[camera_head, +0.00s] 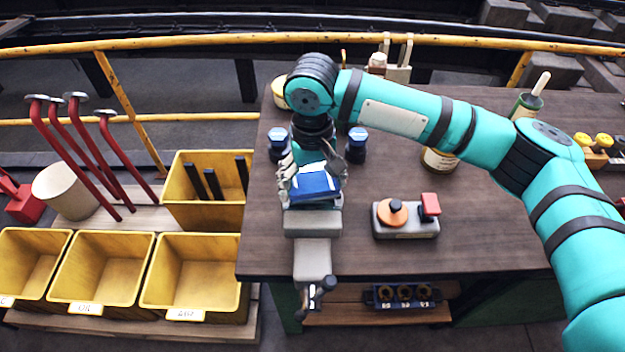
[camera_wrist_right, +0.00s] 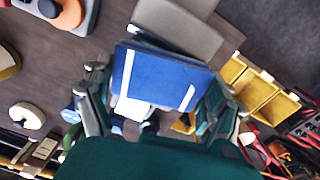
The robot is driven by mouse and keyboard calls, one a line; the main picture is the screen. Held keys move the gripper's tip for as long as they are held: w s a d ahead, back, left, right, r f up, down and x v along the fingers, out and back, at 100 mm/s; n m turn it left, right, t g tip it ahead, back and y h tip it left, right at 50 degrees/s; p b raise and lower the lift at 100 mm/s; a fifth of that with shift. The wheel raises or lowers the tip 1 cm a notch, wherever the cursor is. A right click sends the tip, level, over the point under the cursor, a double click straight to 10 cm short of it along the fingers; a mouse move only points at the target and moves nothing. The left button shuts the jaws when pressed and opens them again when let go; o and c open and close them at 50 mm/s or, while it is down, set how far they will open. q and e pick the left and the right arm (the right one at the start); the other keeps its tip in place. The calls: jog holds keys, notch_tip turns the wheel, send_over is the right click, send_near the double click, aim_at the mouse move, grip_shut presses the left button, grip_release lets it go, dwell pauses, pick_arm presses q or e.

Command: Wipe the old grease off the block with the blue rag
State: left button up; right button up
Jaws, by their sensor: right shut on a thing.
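The blue rag (camera_head: 317,188), with white stripes, is folded in my right gripper (camera_head: 311,178) at the left part of the workbench. In the right wrist view the rag (camera_wrist_right: 165,75) lies between the fingers of the right gripper (camera_wrist_right: 158,98), which are closed about it. The rag is just over the jaws of a grey vise (camera_head: 313,222). I cannot make out the block or any grease on it; the rag and gripper cover the space above the vise. I cannot tell whether the rag touches anything below. My left gripper is in neither view.
Two blue-capped jars (camera_head: 357,145) flank the gripper. A grey block with an orange disc and red knob (camera_head: 405,218) stands to the right on the workbench (camera_head: 470,240). Yellow bins (camera_head: 195,275) and red-handled levers (camera_head: 85,155) are to the left. Bench space right of centre is clear.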

dwell(0.3)
jog(key=shift+f, duration=0.5)
dwell(0.4)
jog(key=shift+a+p, duration=0.1)
jog(key=shift+p, duration=0.2)
